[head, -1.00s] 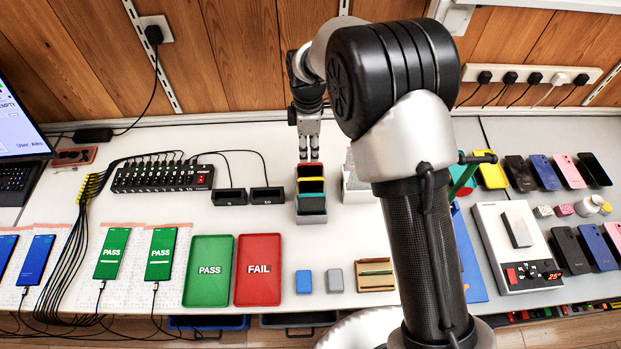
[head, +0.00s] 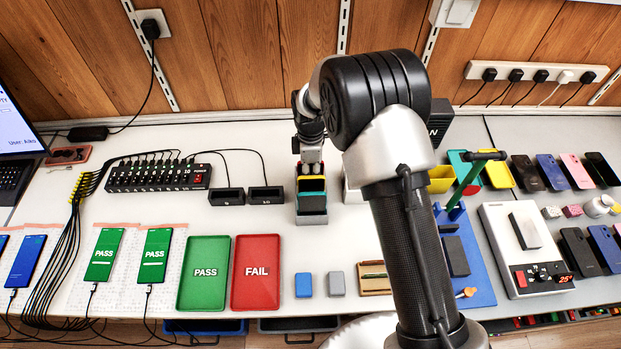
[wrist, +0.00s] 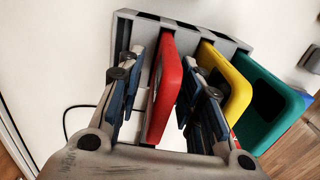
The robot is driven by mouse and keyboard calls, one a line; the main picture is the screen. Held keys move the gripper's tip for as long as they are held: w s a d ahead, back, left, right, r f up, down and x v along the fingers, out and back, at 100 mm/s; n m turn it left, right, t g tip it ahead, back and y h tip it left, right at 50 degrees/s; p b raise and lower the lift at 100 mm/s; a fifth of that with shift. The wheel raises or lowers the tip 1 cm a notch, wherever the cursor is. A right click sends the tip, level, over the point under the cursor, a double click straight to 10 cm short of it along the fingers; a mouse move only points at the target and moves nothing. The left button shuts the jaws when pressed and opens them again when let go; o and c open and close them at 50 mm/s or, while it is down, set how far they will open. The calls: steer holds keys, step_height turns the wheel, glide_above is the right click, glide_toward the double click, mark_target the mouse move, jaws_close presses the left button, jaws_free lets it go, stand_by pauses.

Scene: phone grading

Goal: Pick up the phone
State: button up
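A grey rack (head: 312,219) stands on the table with several phones upright in its slots. In the wrist view the rack (wrist: 143,32) holds a red phone (wrist: 167,88), then a yellow phone (wrist: 230,88) and a green phone (wrist: 270,100) to its right. My gripper (wrist: 166,80) is open, with one finger on each side of the red phone and narrow gaps showing between. The right finger lies in the space between the red and yellow phones. In the head view my gripper (head: 311,160) is down at the back of the rack, its fingertips hidden.
A green PASS tray (head: 205,290) and a red FAIL tray (head: 256,290) lie left of the rack. Two black holders (head: 231,197) stand close on its left. Blue and grey blocks (head: 304,285) lie in front. My arm hides the table to the right.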

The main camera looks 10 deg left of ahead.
steer(key=shift+r, duration=0.1)
steer(key=shift+c, duration=0.4)
jaws_close()
